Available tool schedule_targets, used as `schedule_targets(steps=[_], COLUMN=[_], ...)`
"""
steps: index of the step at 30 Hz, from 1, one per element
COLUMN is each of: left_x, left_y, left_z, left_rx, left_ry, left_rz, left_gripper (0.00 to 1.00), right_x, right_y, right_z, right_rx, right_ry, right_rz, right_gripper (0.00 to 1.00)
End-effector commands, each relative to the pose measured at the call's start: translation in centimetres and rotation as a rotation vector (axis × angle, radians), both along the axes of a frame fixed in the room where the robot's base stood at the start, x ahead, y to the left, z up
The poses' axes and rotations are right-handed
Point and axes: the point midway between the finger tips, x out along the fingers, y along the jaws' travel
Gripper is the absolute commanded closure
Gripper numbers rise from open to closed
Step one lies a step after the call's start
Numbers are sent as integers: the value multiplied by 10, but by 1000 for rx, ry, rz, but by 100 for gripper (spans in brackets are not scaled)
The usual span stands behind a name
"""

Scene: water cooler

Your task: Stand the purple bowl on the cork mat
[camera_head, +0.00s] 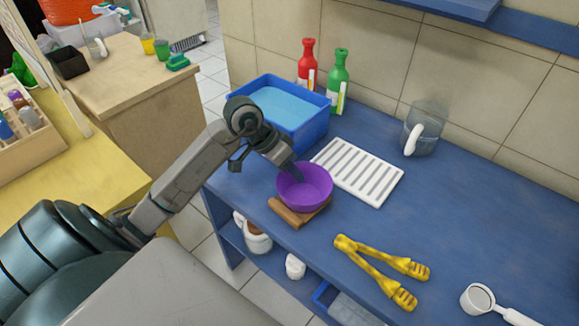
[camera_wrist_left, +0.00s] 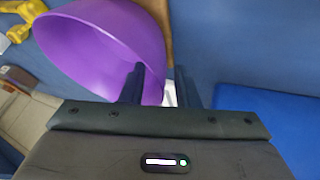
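The purple bowl (camera_head: 305,188) is on or just over the brown cork mat (camera_head: 290,215), whose near edge shows below it. I cannot tell whether its base touches the mat. My left gripper (camera_head: 296,176) is at the bowl's far-left rim, pointing down. In the left wrist view the fingers (camera_wrist_left: 158,86) straddle the wall of the bowl (camera_wrist_left: 105,45), one inside and one outside. A gap shows between the wall and the outer finger, so the gripper looks open. A strip of the mat (camera_wrist_left: 163,22) shows beside the bowl. My right gripper is not in view.
A white slatted rack (camera_head: 358,172) lies just right of the bowl. A blue basin (camera_head: 285,108), red bottle (camera_head: 307,65) and green bottle (camera_head: 338,82) stand behind. Yellow tongs (camera_head: 385,268) and a white-handled scoop (camera_head: 480,298) lie in front right. A clear jug (camera_head: 425,130) stands near the wall.

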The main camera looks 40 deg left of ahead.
Motion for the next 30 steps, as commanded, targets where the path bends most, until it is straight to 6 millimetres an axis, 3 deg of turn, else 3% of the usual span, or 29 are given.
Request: schedule_targets(steps=[3,7,30], left_x=[0,0,-31], left_y=[0,0,45], left_z=[2,5,88], left_rx=[0,-1,5], left_ry=[0,1,-1], left_rz=[0,0,1], left_gripper=[72,72,72], right_x=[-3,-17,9], right_y=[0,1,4], right_z=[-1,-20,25], right_rx=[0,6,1], right_ry=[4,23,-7], right_rz=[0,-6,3], right_gripper=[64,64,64])
